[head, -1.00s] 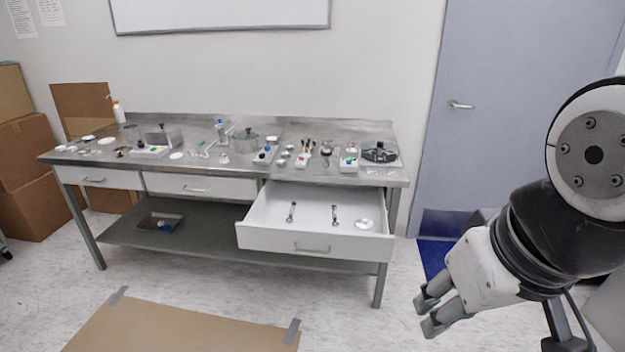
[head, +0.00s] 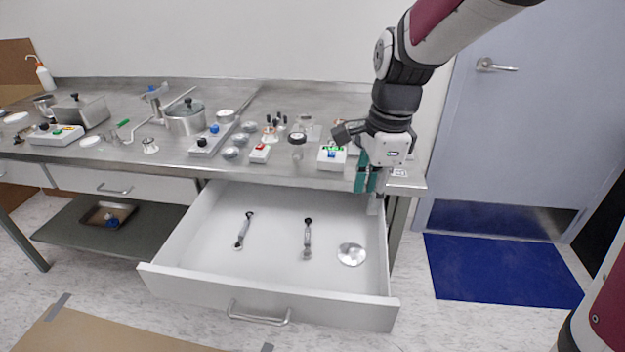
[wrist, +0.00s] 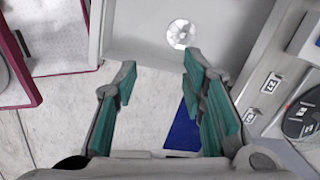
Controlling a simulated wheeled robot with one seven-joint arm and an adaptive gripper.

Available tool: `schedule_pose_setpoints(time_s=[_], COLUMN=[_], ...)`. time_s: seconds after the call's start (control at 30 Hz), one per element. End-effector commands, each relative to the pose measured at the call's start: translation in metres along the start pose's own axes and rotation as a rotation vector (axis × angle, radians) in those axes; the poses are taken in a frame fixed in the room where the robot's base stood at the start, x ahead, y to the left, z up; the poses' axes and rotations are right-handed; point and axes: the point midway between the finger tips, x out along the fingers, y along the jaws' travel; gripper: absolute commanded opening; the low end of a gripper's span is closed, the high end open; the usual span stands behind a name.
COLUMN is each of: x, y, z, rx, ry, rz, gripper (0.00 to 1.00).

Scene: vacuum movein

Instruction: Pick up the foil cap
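A round, shiny, silvery piece that looks like the foil cap (head: 351,254) lies flat at the right side of the open drawer's floor. In the wrist view the foil cap (wrist: 181,33) is near the top, beyond my fingertips. My gripper (head: 370,192) hangs fingers down over the drawer's right back corner, by the bench edge, above and apart from the cap. In the wrist view my gripper (wrist: 159,63) is open, with nothing between its green-padded fingers.
The white drawer (head: 200,302) is pulled out and also holds two small dark-ended tools (head: 244,230) (head: 307,238). The steel bench top (head: 260,100) above is crowded with a pot (head: 185,122), switch boxes and small dishes. The drawer's middle floor is mostly free.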

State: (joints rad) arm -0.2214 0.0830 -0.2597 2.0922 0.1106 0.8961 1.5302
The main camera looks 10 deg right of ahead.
Motion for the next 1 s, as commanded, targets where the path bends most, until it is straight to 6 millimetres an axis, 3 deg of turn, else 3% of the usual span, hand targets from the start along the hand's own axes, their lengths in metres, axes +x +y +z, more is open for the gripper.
schedule_pose_setpoints(time_s=[0.03,0.2,0.4,0.8,1.0], x=[0.028,0.077,0.103,0.17,0.184], y=[-0.016,-0.046,-0.059,-0.054,-0.053], z=[0.0,-0.001,-0.003,-0.008,-0.009], rx=[0.098,0.374,0.508,0.517,0.516], ry=[0.015,0.058,0.085,0.086,0.085], rz=[0.023,0.049,0.056,0.058,0.056], gripper=[0.38,0.38,0.38,0.38,0.38])
